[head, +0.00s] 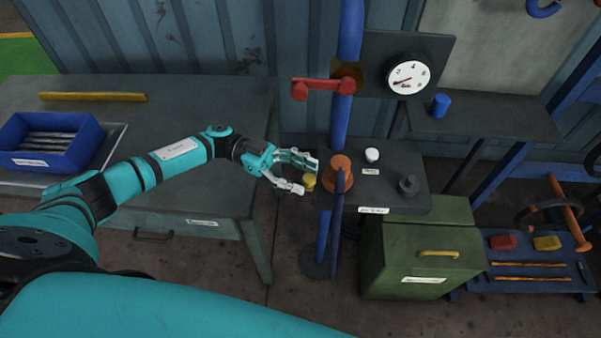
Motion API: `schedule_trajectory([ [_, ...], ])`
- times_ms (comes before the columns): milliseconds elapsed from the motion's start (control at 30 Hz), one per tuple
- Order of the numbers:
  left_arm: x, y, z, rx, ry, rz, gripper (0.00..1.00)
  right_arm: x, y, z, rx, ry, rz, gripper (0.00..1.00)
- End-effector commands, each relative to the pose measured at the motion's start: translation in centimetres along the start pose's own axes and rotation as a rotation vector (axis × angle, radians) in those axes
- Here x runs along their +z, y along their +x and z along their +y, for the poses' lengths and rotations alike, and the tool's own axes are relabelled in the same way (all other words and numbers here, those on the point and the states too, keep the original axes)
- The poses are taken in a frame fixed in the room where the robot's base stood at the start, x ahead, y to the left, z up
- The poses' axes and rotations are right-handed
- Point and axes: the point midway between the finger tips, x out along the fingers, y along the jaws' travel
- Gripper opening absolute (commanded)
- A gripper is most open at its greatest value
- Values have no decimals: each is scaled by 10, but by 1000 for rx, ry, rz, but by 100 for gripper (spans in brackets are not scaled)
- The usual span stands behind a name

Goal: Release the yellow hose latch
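A small yellow latch (309,183) sits at the left side of the dark bench, by the blue vertical pipe (325,215) and an orange cone-shaped drum (338,172). My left gripper (309,175) reaches in from the left at the latch. Its two grey fingers are spread apart, one above and one below. The lower fingertip is right beside the latch; I cannot tell whether it touches. Nothing is held between the fingers that I can see. My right gripper is out of view.
A red valve handle (323,85) and a pressure gauge (408,77) are above the bench. A white knob (372,155) and dark knob (408,185) stand on it. A green cabinet (420,265) is below. A blue bin (50,140) sits on the left table.

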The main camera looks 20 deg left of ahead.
Motion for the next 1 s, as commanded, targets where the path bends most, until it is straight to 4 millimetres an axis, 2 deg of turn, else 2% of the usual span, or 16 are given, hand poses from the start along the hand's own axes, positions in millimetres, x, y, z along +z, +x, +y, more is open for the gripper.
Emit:
schedule_trajectory([
  [133, 0, -2, 0, 0, -1, 0, 50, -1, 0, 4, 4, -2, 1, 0],
  [233, 0, -10, 0, -1, 0, -1, 50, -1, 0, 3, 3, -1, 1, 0],
  [700, 0, -101, -1, -3, -1, 0, 50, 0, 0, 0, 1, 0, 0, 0],
  [833, 0, -115, -1, -1, 1, 0, 50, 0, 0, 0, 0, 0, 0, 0],
  [1000, 0, -121, 0, 0, 1, 1, 50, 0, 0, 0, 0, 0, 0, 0],
])
